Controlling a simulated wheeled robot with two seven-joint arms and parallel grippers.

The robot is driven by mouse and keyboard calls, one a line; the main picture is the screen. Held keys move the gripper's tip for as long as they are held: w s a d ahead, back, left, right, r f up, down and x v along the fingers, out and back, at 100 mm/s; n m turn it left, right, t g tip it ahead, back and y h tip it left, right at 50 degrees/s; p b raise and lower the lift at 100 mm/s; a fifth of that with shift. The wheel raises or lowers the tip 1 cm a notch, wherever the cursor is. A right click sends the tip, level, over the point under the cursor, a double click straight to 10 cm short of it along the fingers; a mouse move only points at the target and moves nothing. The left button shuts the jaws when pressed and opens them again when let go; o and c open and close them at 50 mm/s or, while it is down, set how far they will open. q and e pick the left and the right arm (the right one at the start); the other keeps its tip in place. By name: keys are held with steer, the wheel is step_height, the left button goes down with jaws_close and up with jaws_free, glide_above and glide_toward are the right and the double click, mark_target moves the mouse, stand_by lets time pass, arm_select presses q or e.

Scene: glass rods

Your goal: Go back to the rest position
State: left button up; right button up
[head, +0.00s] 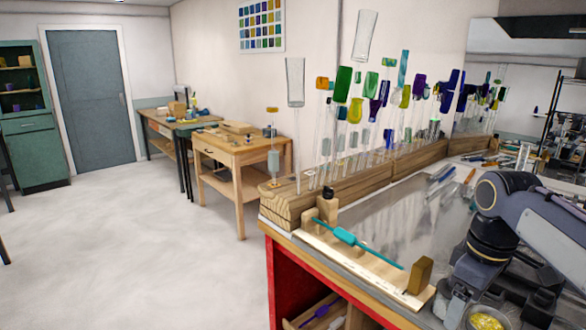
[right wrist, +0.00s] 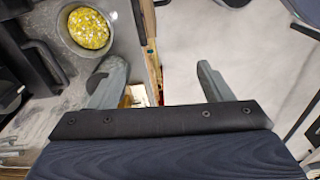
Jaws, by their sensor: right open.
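My right arm (head: 510,215) comes in at the right of the head view, bent over the front right of the bench. In the right wrist view my right gripper (right wrist: 160,78) has its two grey fingers wide apart with nothing between them. It hangs over the bench edge, beside a bowl of yellow bits. A teal glass rod (head: 346,237) with a thicker middle lies across two small wooden supports on a pale board, left of my right arm and apart from it. My left gripper is not in view.
A wooden rack (head: 345,182) with many upright coloured glass rods stands along the back of the bench. The bowl of yellow bits (right wrist: 88,27) also shows at the bottom of the head view (head: 487,321). The floor (head: 140,250) at left is clear. A wooden table (head: 240,155) stands behind.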

steer(key=s+a+f+m+t+y, duration=0.1)
steer(key=s+a+f+m, duration=0.3)
steer(key=s, duration=0.5)
steer(key=s+a+f+m+t+y, duration=0.2)
steer(key=s+a+f+m+t, duration=0.2)
steer(key=s+f, duration=0.4)
steer(key=shift+s+a+m, duration=0.35)
steer(key=shift+a+m, duration=0.1)
steer(key=shift+m, duration=0.15)
steer(key=shift+c, duration=0.2)
stand_by(0.7)
